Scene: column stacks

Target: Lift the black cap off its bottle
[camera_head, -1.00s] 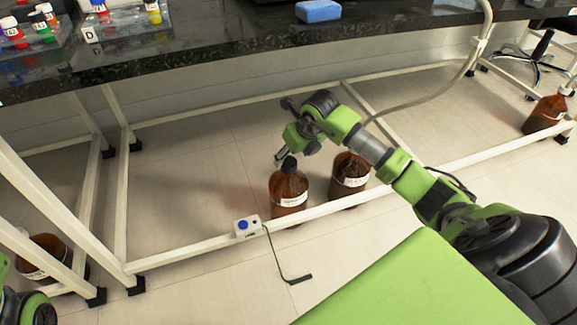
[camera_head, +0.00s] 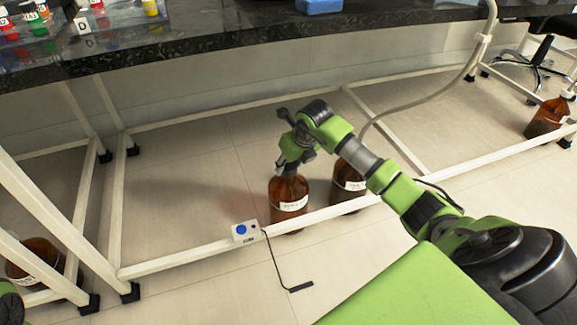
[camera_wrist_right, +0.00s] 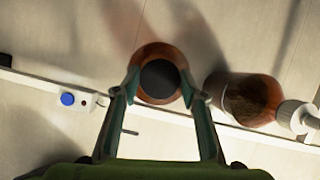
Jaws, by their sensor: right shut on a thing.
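The brown bottle (camera_head: 288,203) with a white label stands upright on the floor, behind the lower table rail. Its black cap (camera_wrist_right: 160,77) shows in the right wrist view as a dark disc centred over the bottle's brown shoulder (camera_wrist_right: 158,50). My right gripper (camera_wrist_right: 160,87) is shut on the cap, one finger on each side. In the head view the right gripper (camera_head: 290,164) reaches down to the bottle top and hides the cap. I cannot see any gap between cap and bottle. My left gripper is out of view.
A second brown bottle (camera_head: 346,186) stands close on the right. A white rail (camera_head: 190,254) runs in front, carrying a box with a blue button (camera_head: 245,231) and a cable. The dark countertop (camera_head: 200,55) is above. Other brown bottles stand far right (camera_head: 547,118) and far left (camera_head: 35,258).

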